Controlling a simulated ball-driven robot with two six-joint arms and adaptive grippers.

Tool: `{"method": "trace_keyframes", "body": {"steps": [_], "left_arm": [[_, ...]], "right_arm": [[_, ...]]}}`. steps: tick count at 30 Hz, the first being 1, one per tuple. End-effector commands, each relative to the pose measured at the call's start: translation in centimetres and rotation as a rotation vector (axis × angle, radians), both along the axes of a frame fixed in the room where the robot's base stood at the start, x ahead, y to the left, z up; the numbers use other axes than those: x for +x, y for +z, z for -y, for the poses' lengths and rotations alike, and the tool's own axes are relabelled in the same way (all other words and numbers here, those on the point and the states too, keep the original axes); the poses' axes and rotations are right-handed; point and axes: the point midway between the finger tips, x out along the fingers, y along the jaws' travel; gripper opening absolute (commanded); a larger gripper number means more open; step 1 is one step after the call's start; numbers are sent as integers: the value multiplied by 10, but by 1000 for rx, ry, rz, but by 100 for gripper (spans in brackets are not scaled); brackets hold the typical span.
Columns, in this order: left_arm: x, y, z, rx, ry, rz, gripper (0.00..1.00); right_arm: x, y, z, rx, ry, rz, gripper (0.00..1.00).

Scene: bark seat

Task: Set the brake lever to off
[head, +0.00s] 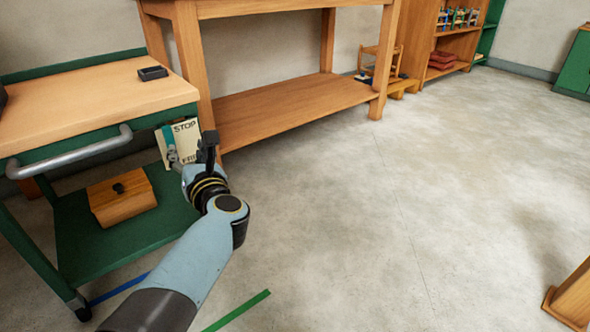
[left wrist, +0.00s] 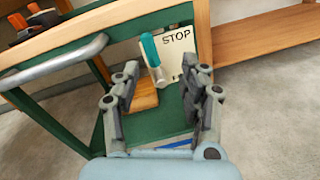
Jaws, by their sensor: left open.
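The brake lever (left wrist: 151,52) has a teal grip and a grey metal shaft. In the left wrist view its grip points up, close to the word STOP on a cream label plate (left wrist: 178,42). In the head view the plate (head: 188,133) is at the right end of the green cart, with STOP at the top and a partly covered word below. My left gripper (head: 208,148) is in front of the plate. In the left wrist view my left gripper (left wrist: 163,88) is open and empty, and the lever lies beyond its fingers, apart from them. My right gripper is not in view.
The green cart has a wooden top (head: 85,100), a grey handle bar (head: 70,155) and a lower shelf with a wooden box (head: 122,197). A wooden workbench (head: 290,108) stands behind and right of my gripper.

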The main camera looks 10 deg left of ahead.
Motion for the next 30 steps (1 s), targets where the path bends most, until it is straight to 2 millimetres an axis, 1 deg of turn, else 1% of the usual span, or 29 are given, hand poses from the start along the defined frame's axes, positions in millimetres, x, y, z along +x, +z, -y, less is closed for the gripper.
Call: {"method": "trace_keyframes", "body": {"steps": [1, 3, 7, 11, 21, 25, 30], "left_arm": [[1, -17, -4, -71, 37, 53, 43], [2, -16, -8, -153, 80, 128, 43], [5, -11, -14, -226, 118, 201, 43], [15, -8, -26, -236, 123, 213, 43], [58, -10, -77, -230, 121, 207, 43], [68, -10, -88, -232, 120, 206, 43], [73, -9, -94, -233, 120, 206, 43]], "right_arm": [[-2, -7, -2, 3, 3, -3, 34], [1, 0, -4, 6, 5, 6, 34], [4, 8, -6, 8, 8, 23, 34], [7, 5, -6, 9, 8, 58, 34], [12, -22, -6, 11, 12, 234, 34], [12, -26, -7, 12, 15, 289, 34], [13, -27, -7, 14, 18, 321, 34]]}}
